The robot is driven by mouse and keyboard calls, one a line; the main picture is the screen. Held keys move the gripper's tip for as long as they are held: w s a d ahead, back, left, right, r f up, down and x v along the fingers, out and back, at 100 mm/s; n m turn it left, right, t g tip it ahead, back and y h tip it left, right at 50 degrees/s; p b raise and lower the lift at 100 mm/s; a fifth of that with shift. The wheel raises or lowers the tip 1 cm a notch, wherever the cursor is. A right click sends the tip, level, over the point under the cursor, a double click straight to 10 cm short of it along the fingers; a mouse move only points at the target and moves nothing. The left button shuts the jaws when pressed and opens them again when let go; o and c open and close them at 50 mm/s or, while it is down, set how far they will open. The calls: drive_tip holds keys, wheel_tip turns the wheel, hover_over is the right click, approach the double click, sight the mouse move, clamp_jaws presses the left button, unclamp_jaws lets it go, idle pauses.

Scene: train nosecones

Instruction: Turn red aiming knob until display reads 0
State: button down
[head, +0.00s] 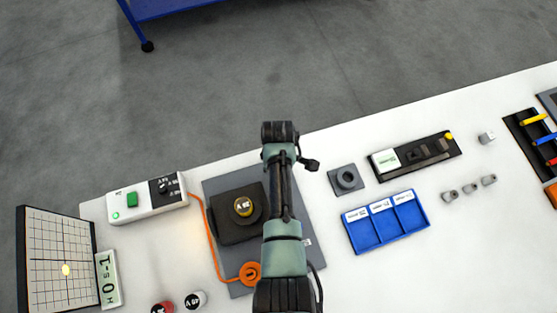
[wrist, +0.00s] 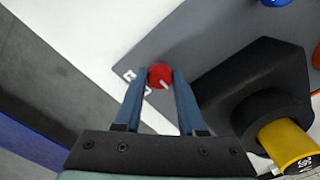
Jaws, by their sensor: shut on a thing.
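The red aiming knob (wrist: 160,76), with a white pointer line, stands on a grey plate (wrist: 205,50) in the wrist view. My gripper (wrist: 158,82) has its two blue fingers on either side of the knob, shut on it. In the head view my arm hides the knob and the fingertips. The white display (head: 108,282) stands at the lower left, turned in the picture; I make out an H with a 0 and an S with -1. Left of it is a grid board (head: 50,240) with a bright yellow spot on its lower part.
A black block (head: 228,225) with a yellow-topped cylinder (head: 243,206) sits close beside my gripper. A white switch box (head: 148,199) with an orange cable is to its left. A blue tray (head: 387,224), a grey socket block (head: 346,179) and small grey parts lie to the right.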

drive_tip(key=c, duration=0.5)
unclamp_jaws()
wheel_tip(320, 180, up, 13)
drive_tip(key=b, duration=0.1)
idle(0.6)
